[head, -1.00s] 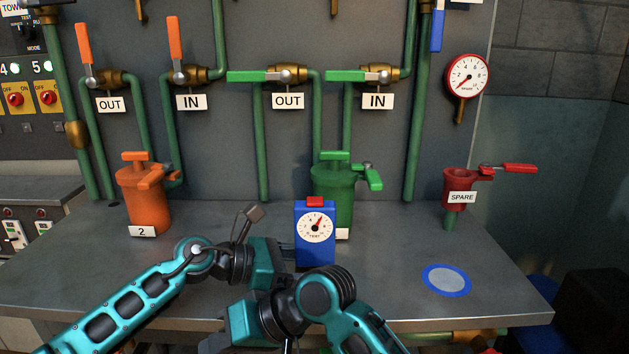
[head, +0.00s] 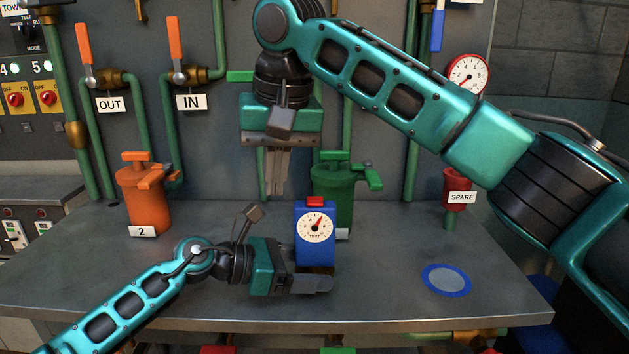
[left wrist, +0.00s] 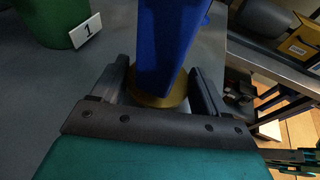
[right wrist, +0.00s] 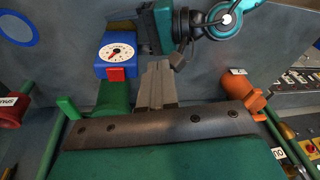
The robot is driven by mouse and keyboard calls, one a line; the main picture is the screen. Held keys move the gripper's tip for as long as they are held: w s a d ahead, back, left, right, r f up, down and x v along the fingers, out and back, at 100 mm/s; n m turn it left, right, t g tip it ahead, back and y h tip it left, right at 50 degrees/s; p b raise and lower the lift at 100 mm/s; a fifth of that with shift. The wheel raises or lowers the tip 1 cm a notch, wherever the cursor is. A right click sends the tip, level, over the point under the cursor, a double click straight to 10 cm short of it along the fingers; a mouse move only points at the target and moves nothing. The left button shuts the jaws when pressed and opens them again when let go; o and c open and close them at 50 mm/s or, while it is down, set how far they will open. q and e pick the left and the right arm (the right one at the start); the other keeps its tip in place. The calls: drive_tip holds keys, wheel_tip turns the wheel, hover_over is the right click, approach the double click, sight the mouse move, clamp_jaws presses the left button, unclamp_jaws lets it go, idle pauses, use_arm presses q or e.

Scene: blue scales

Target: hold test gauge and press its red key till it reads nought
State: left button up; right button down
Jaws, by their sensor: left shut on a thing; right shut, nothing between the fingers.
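The blue test gauge (head: 302,250) stands upright on the bench, with a white dial (head: 316,228) and a red key (head: 316,201) on top. The dial's red needle points up and slightly right. My left gripper (head: 318,277) is shut on the gauge low down, one finger in front. The left wrist view shows the gauge (left wrist: 170,40) and its brass foot (left wrist: 162,98) between the fingers. My right gripper (head: 276,192) is shut and empty, pointing down, left of the key and slightly above it. The right wrist view shows the gauge (right wrist: 118,70) and red key (right wrist: 116,74) beside the fingertips.
A green canister (head: 334,190) stands behind the gauge, and an orange one (head: 147,205) is at the left. A blue-rimmed disc (head: 447,280) lies at the right on the bench (head: 400,290). Green pipes with valve handles line the wall. My right arm hides part of them.

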drive_tip(key=d+r+m, duration=0.1)
drive_tip(key=d+r, duration=0.1)
drive_tip(key=r, duration=0.3)
drive_tip(key=w+d+r+m+t+h, duration=0.1)
drive_tip(key=d+r+m, duration=0.1)
drive_tip(key=r, duration=0.4)
drive_tip(key=shift+d+t+h, duration=0.3)
drive_tip(key=shift+d, duration=0.45)
approach(314, 199)
drive_tip(key=x, duration=0.5)
drive_tip(key=shift+w+d, duration=0.1)
drive_tip(key=shift+w, duration=0.2)
drive_tip(key=shift+f, duration=0.75)
